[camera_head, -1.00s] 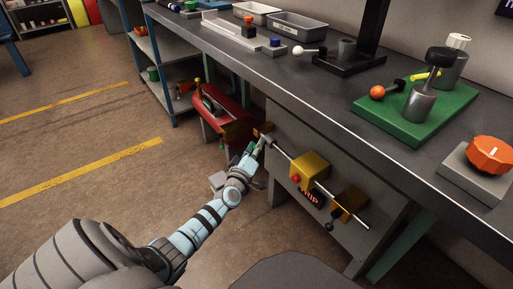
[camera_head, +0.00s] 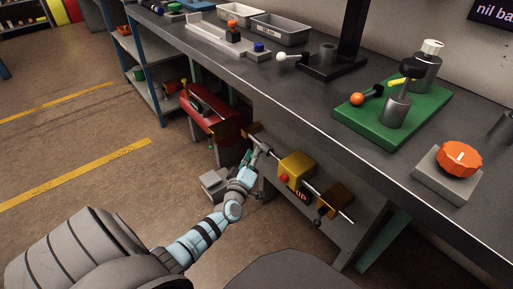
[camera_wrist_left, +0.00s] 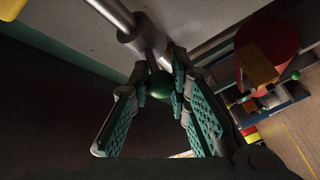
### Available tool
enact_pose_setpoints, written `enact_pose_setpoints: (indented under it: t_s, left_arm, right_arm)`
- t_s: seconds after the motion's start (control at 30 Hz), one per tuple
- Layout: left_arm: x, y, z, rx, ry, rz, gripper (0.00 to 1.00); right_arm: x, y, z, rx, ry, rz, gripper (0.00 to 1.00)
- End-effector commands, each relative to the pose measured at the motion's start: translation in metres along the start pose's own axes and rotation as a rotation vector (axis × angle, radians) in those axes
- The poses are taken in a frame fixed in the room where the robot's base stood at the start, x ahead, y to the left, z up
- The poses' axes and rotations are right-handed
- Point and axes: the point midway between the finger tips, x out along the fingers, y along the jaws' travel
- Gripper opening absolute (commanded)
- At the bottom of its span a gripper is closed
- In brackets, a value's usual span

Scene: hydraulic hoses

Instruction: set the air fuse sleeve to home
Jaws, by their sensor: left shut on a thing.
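A silver collar, which looks like the air fuse sleeve (camera_wrist_left: 143,38), sits around a silver rod (camera_wrist_left: 112,11) in the left wrist view. A green ball knob (camera_wrist_left: 160,85) sticks out from the collar. My left gripper (camera_wrist_left: 160,95) has its two green-padded fingers on either side of this knob and is shut on it. In the head view my left gripper (camera_head: 254,158) is at the rod under the bench, between the far bracket and the yellow block (camera_head: 296,168). It hides most of the sleeve there. My right gripper is not in view.
The yellow block has a red button (camera_head: 283,178). A red tank (camera_head: 208,112) stands beyond the rod's far end. The dark bench (camera_head: 300,88) overhangs the rod and carries a green board (camera_head: 420,132) and an orange knob (camera_head: 458,158). Floor at the left is clear.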

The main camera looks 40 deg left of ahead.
Motion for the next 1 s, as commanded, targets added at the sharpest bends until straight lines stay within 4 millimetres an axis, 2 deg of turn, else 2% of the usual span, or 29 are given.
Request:
enact_pose_setpoints:
  t_s: [0.2,0.23,0.33,0.67,0.77,1.0]
  left_arm:
    - [-0.002,-0.002,0.005,-0.004,-0.010,-0.004,0.00]
    - [-0.002,-0.002,0.005,-0.005,-0.010,-0.004,0.22]
    - [-0.001,-0.002,0.005,-0.004,-0.009,-0.004,0.38]
    - [-0.004,-0.002,0.002,-0.003,-0.004,-0.003,0.39]
    - [-0.016,-0.002,0.003,-0.004,-0.005,-0.003,0.39]
    - [-0.081,-0.002,0.003,-0.004,-0.008,-0.005,0.39]
  right_arm:
    - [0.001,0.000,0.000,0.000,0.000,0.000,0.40]
    - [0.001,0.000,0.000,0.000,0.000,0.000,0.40]
    - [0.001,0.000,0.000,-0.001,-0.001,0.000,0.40]
    - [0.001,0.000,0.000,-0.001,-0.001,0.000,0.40]
    - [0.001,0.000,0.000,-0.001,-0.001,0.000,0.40]
    - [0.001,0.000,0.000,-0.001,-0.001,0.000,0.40]
